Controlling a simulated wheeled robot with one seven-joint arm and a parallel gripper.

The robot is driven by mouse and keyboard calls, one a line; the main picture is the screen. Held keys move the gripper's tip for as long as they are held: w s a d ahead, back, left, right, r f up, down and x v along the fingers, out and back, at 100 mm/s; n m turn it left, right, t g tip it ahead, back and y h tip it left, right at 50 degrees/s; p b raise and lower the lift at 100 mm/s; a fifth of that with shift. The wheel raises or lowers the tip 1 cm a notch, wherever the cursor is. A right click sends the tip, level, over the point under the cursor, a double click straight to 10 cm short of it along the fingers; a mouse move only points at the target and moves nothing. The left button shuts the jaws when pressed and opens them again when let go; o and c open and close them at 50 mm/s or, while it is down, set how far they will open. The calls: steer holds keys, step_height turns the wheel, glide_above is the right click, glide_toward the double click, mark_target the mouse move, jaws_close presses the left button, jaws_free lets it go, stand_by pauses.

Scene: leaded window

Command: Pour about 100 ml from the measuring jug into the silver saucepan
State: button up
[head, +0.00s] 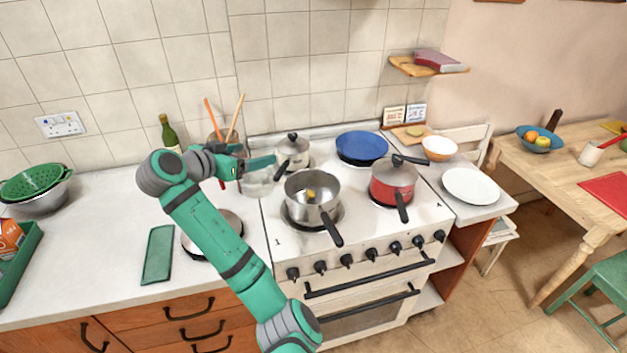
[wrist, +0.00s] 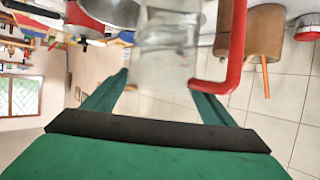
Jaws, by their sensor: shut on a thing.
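The measuring jug (head: 258,184) is clear glass with a red handle. In the head view it looks roughly upright at the left edge of the cooker, left of the saucepan; I cannot tell whether its base touches anything. My gripper (head: 262,164) is shut on the jug near its top. In the wrist view the jug (wrist: 168,50) stands between the fingers, with its red handle (wrist: 236,55) to the right. Its liquid level cannot be made out. The silver saucepan (head: 300,186) sits on the front left burner, black handle toward the front, with a small yellowish thing inside.
A lidded pot (head: 293,153) and a blue pan (head: 361,146) stand on the back burners. A red lidded pan (head: 392,183) is at front right. A utensil pot (head: 225,140) and green bottle (head: 169,131) stand behind my gripper. A pan (head: 197,243) lies partly behind my arm.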

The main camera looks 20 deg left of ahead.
mark_target(254, 179)
step_height(254, 179, down, 8)
steer(key=shift+f, duration=0.1)
steer(key=shift+w, duration=0.2)
